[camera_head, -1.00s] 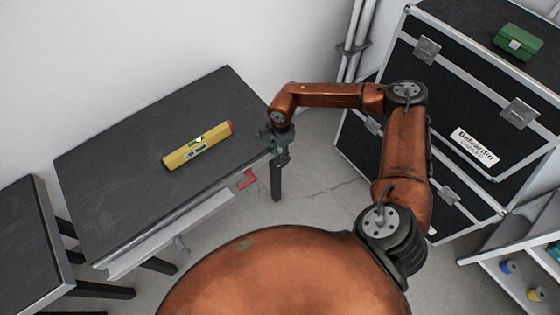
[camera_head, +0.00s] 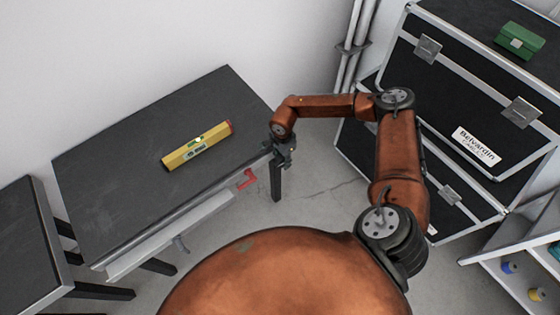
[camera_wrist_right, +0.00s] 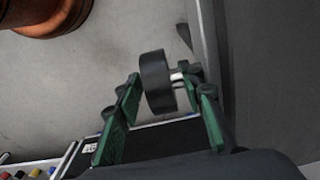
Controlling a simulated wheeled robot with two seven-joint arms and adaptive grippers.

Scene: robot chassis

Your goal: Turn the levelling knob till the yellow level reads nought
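The yellow level (camera_head: 198,146) lies on the dark tabletop (camera_head: 130,150), with a small green vial and a pale display; its reading is too small to make out. In the right wrist view, a black round knob (camera_wrist_right: 155,82) sits on a short metal shaft beside the dark table edge. My right gripper (camera_wrist_right: 162,78) is open, its green-padded fingers on either side of the knob in the picture. Gaps show, and contact cannot be told. In the head view my right gripper (camera_head: 284,153) is at the table's right corner and hides the knob. My left gripper is out of view.
A red handle (camera_head: 246,179) and a grey clamp-like part (camera_head: 181,243) are at the table's front side. Black cases (camera_head: 450,100) stand at the right, with a green box (camera_head: 519,40) on top. Another dark table (camera_head: 30,240) is at the left.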

